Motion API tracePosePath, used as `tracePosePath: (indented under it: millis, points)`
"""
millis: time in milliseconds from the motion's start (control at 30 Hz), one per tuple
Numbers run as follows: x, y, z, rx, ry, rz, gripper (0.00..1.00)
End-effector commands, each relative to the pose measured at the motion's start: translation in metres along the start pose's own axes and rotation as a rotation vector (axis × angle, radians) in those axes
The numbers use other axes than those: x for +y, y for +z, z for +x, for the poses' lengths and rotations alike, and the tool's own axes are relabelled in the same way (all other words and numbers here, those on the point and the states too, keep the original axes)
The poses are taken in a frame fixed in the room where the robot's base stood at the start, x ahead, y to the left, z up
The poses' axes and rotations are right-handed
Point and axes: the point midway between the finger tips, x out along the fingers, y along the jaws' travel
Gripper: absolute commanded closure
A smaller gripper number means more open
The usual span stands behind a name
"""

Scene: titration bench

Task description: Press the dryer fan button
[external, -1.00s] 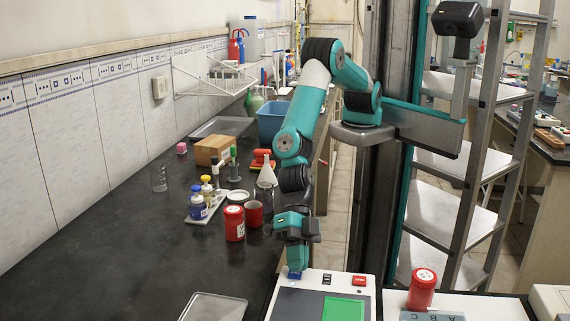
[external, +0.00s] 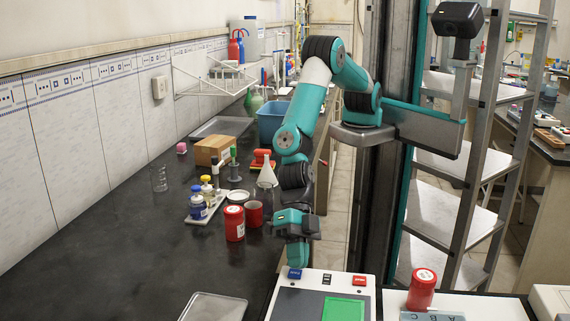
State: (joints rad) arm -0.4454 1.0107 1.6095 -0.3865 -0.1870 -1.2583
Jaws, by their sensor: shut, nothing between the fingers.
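A white-framed device (external: 378,300) with a dark top stands at the bottom of the external view. Along its back edge are a blue button (external: 294,273), a small black switch (external: 326,280) and a red button (external: 359,281). No label is readable, so I cannot tell by marking which is the dryer fan button. My gripper (external: 298,264) points down, shut and empty, just above and behind the blue button. A small gap seems to lie between fingertips and button, but the angle makes it hard to be sure.
A green pad (external: 343,309) lies on the device. A metal tray (external: 214,307) is to its left. Red jars (external: 234,223), a bottle rack (external: 206,206) and a flask (external: 267,173) stand farther back. Another red jar (external: 422,289) stands at the right. The bench's left front is clear.

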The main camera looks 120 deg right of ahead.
Motion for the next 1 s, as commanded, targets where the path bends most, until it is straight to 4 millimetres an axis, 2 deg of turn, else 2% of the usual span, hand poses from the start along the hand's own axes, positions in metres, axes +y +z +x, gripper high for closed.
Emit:
tracePosePath:
  millis: [367, 1000]
  points:
    - [0.002, -0.002, -0.003, 0.0, 0.0, 0.0, 1.0]
    - [0.032, -0.032, -0.044, 0.0, 0.0, -0.001, 1.0]
